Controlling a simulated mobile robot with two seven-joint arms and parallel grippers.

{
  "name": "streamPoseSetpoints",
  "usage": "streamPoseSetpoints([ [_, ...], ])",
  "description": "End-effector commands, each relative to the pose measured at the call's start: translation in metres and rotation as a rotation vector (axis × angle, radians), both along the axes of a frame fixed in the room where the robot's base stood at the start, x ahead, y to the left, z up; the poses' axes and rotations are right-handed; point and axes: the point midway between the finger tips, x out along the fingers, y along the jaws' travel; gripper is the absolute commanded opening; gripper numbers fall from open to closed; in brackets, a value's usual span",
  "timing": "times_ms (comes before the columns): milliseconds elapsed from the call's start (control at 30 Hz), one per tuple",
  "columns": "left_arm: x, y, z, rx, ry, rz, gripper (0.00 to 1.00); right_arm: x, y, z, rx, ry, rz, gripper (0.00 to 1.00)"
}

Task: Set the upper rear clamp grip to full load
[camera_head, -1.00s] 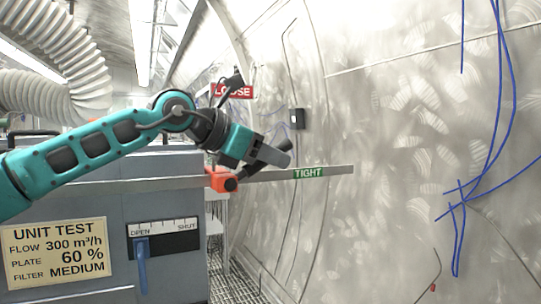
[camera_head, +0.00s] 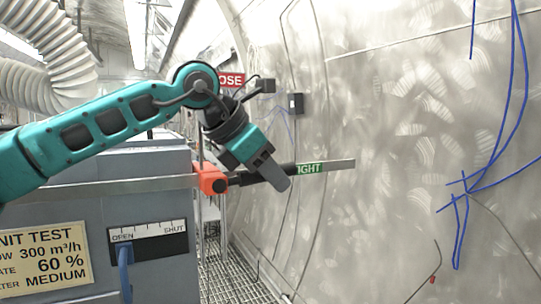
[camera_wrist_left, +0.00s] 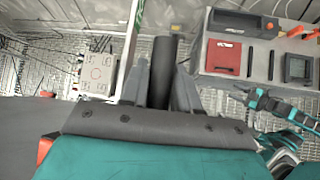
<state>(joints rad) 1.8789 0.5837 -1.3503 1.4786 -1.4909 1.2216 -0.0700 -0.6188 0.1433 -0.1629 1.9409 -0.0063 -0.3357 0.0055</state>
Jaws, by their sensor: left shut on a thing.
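The clamp has an orange body (camera_head: 211,179) on a horizontal steel bar. Its black grip (camera_head: 248,179) points right along the bar, its end covering the first letter of the green TIGHT label (camera_head: 311,169). The red LOOSE label (camera_head: 232,80) is higher up, partly hidden by my arm. My left gripper (camera_head: 278,178) is shut on the black grip, its fingers angled down and right across it. In the left wrist view the black grip (camera_wrist_left: 165,70) stands between the two fingers. A teal arm end, likely my right gripper (camera_wrist_left: 255,98), shows small there; its jaws are unclear.
A grey unit with a test plate (camera_head: 45,262) and an OPEN–SHUT slider with a blue handle (camera_head: 125,268) stands at left. A ribbed hose (camera_head: 45,75) hangs above it. The curved steel wall (camera_head: 400,150) fills the right. Grating floor (camera_head: 228,270) lies between.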

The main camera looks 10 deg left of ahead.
Motion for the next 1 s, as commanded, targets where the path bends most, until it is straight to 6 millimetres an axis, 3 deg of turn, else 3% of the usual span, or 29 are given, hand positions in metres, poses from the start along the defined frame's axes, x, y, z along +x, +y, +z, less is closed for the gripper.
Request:
streamPoseSetpoints([
  [200,0.001,0.000,-0.005,0.067,0.043,0.003,0.00,-0.002,0.000,0.013,0.000,0.003,-0.001,0.52],
  [733,0.001,0.001,-0.010,0.092,0.061,0.002,0.00,-0.003,0.000,0.013,0.000,0.008,0.000,0.52],
  [767,0.001,0.001,-0.010,0.092,0.061,0.002,0.32,-0.003,0.000,0.013,0.000,0.007,0.000,0.52],
  [1000,0.001,0.001,-0.010,0.091,0.059,0.002,0.52,-0.003,0.000,0.013,0.000,0.008,0.000,0.52],
])
